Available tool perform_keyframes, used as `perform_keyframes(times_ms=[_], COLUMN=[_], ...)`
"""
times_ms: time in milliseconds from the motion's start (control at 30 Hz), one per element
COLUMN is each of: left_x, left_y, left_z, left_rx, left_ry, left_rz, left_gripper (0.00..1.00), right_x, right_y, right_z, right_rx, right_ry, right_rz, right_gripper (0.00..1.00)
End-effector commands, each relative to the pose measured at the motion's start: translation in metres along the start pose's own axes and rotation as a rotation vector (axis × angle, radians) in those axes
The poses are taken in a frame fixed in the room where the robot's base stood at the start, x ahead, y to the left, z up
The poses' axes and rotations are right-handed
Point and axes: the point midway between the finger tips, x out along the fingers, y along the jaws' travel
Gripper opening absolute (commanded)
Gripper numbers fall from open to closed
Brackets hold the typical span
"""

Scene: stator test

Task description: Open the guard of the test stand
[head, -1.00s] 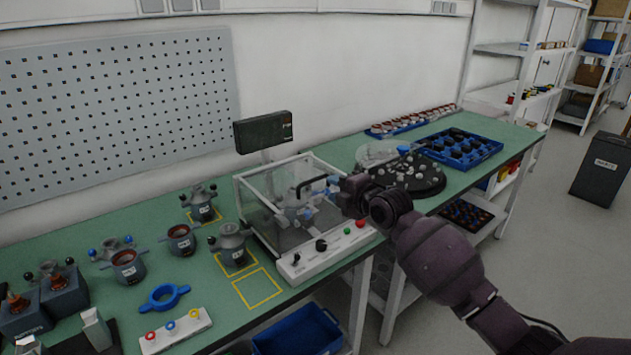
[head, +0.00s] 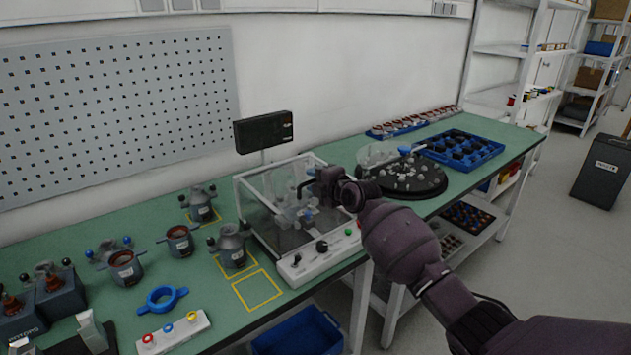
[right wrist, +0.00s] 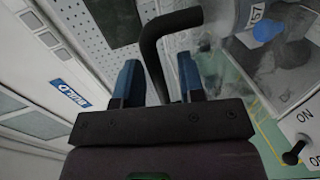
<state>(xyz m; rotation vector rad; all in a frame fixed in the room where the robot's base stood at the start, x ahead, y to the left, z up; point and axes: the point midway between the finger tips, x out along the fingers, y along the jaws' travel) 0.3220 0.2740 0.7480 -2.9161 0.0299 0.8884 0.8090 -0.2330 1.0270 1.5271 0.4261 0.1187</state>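The test stand has a white control base (head: 318,258) with knobs and buttons. A clear guard with a white frame (head: 240,200) stands over it and appears closed. A stator-like part (head: 292,208) shows inside. The guard's black bent handle (head: 305,187) is at my right gripper (head: 322,186). In the right wrist view the handle (right wrist: 153,55) passes between the two blue fingertips of my right gripper (right wrist: 160,82). The fingers stand apart, with a visible gap on the right side of the handle. My left gripper is not in view.
A dark display (head: 263,131) stands behind the stand. A black round tray (head: 405,178) and a blue bin tray (head: 460,148) lie to the right. Several stators, a blue ring (head: 163,299) and a white button box (head: 173,333) lie to the left on the green bench.

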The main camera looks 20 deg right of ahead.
Motion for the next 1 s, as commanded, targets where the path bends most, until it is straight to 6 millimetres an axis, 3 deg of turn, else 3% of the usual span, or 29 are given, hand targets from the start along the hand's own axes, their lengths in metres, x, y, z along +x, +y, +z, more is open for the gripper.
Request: perform_keyframes(times_ms=[33, 267, 600, 1000], left_x=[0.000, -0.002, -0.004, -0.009], left_y=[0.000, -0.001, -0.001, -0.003], left_z=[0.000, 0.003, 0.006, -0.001], left_rx=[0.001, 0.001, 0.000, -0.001], left_ry=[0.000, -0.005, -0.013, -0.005], left_rz=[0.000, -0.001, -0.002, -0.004], left_gripper=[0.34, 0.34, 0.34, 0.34], right_x=[0.000, 0.000, 0.000, -0.001], right_y=[0.000, 0.000, 0.001, 0.020], right_z=[0.000, 0.000, 0.000, 0.000], right_rx=[0.000, 0.000, 0.000, -0.003], right_ry=[0.000, 0.000, 0.000, -0.002], right_rz=[0.000, 0.000, -0.005, -0.068], right_gripper=[0.36, 0.01, 0.00, 0.00])
